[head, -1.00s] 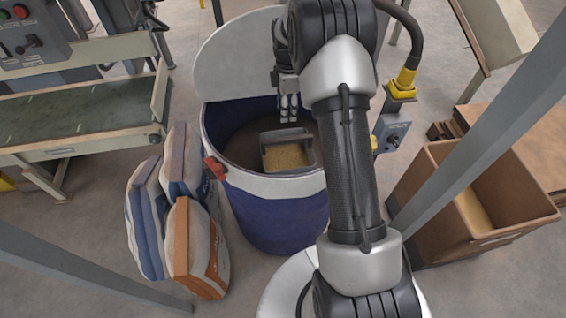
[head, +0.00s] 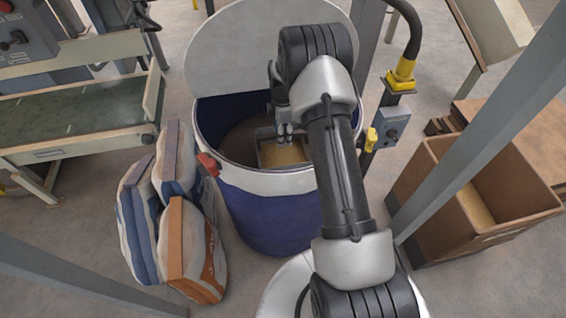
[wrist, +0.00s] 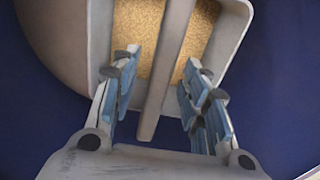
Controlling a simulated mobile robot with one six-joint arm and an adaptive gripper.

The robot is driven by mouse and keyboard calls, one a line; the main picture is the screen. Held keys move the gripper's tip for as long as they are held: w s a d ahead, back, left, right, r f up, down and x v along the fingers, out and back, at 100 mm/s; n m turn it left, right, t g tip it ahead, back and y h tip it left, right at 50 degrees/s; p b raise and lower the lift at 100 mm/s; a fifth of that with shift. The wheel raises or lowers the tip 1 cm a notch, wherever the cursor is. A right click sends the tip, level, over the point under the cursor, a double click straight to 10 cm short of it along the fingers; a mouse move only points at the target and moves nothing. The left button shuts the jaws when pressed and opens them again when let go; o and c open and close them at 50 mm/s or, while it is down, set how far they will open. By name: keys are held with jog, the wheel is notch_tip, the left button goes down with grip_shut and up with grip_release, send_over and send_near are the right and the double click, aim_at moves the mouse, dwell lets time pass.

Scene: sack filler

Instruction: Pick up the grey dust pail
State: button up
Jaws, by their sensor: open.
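The grey dust pail (head: 284,167) is inside the blue drum (head: 268,215) and holds golden grain-like material. In the wrist view the pail (wrist: 237,28) has a grey bar handle (wrist: 166,70) running across its top. My gripper (head: 285,139) is over the pail, reaching down inside the drum's mouth. In the wrist view my gripper (wrist: 161,72) is open, with blue-padded fingers on either side of the handle. I cannot tell whether the fingers touch the handle. My arm hides the drum's right part in the head view.
The drum's pale lid (head: 250,50) stands raised behind it. A red clamp (head: 208,164) sits on the rim. Several sacks (head: 185,250) stand left of the drum. A cardboard box (head: 430,210) and a grey post (head: 490,130) are at right. A control box (head: 393,126) stands close by.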

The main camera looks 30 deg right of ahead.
jog(key=shift+f, duration=0.85)
grip_shut()
jog(key=shift+r, duration=0.15)
